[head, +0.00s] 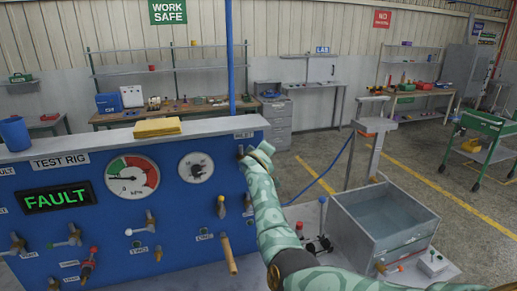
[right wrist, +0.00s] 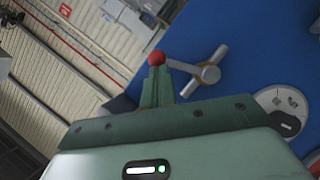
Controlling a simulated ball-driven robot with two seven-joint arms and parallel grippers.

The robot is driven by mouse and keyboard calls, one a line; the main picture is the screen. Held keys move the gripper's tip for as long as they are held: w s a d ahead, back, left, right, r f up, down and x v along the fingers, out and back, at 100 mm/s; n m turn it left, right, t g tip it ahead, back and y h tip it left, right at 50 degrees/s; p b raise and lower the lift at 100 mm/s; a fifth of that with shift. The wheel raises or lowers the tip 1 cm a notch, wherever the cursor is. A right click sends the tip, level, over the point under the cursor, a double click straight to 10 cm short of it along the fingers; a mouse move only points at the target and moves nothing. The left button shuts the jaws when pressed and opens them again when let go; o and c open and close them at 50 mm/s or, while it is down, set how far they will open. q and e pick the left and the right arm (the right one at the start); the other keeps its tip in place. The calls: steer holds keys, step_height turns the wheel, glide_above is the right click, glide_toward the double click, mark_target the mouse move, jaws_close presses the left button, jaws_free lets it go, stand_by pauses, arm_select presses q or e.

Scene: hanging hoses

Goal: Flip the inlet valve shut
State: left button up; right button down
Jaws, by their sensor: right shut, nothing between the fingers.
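The blue test rig panel (head: 190,225) fills the left of the head view and carries several valves. In the right wrist view a metal valve (right wrist: 208,74) has a lever ending in a red knob (right wrist: 156,58). My right gripper (right wrist: 158,82) is shut and empty, with its fingertips right at the red knob; I cannot tell whether they touch. In the head view my right gripper (head: 259,153) is at the panel's upper right edge and largely hides that valve. A small label above it is too small to read surely. My left gripper is not in view.
The panel has a lit FAULT display (head: 58,197), a large gauge (head: 131,177) and a small gauge (head: 196,167). A red-handled valve (head: 90,260) and a wooden handle (head: 229,254) sit lower. A grey open bin (head: 384,228) stands right of my arm. A yellow cloth (head: 157,127) lies on the top ledge.

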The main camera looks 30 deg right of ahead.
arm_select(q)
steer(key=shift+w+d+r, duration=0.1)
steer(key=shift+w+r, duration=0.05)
arm_select(e)
steer(key=shift+d+f, duration=0.6)
steer(key=shift+f, duration=0.2)
